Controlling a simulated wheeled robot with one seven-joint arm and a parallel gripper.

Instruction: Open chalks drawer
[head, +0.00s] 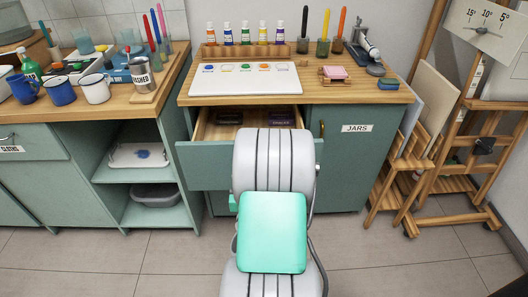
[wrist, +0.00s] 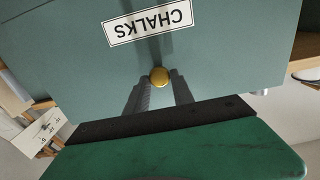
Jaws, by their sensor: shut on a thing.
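The chalks drawer (head: 205,163) is a green-fronted drawer with a wooden inside, pulled partway out of the right cabinet, under its wooden top. Dark items lie inside it toward the back. My arm hides much of its front in the head view. In the wrist view its front (wrist: 230,50) carries a CHALKS label (wrist: 148,22), seen upside down, and a round brass knob (wrist: 159,76). My gripper (wrist: 160,88) has its two fingers closed around the knob. The fingers are hidden behind my arm in the head view.
A JARS door (head: 345,165) is shut to the right of the drawer. A wooden easel (head: 450,160) stands further right. Open shelves (head: 150,190) with a tray and a tub are at left. Bottles and a paint palette (head: 245,80) stand on the top. Floor in front is clear.

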